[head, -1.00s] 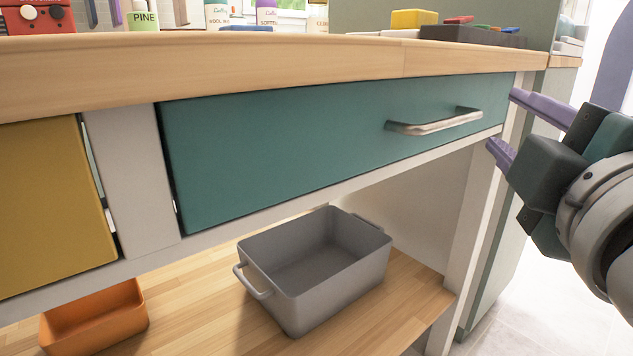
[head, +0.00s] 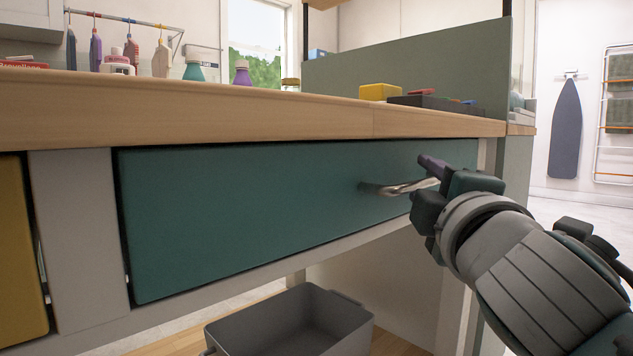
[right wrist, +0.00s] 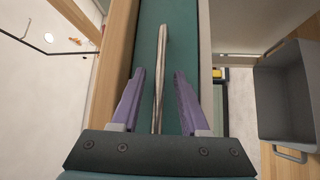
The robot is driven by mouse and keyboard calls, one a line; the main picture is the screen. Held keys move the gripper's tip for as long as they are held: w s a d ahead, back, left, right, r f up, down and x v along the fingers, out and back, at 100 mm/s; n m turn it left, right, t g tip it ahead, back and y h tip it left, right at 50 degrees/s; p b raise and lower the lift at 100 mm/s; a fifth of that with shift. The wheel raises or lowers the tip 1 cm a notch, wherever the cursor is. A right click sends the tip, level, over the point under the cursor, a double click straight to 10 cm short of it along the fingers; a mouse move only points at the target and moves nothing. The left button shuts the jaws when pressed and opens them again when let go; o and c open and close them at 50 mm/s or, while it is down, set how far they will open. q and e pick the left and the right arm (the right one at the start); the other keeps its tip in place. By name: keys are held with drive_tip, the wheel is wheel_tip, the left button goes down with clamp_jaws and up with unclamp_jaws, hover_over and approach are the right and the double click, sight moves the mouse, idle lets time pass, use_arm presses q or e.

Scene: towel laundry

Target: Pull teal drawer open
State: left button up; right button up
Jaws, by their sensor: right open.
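The teal drawer (head: 250,210) sits under the wooden counter and its front looks flush with the frame, so it is closed. Its metal bar handle (head: 395,187) is on the right part of the front. My right gripper (head: 425,175) is at the handle, hiding its right end in the head view. In the right wrist view the purple fingers (right wrist: 157,85) are open, one on each side of the handle (right wrist: 160,75), with gaps between the bar and both fingers. The teal front (right wrist: 177,40) lies behind the bar. My left gripper is not in view.
The wooden counter edge (head: 200,105) runs just above the drawer. A grey bin (head: 290,325) stands on the lower shelf. A yellow drawer front (head: 20,250) is at the left. A yellow block (head: 380,91) and a dark tray (head: 435,103) lie on the counter.

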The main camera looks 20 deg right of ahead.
drive_tip(key=shift+w, duration=0.1)
clamp_jaws()
idle(0.3)
idle(1.1)
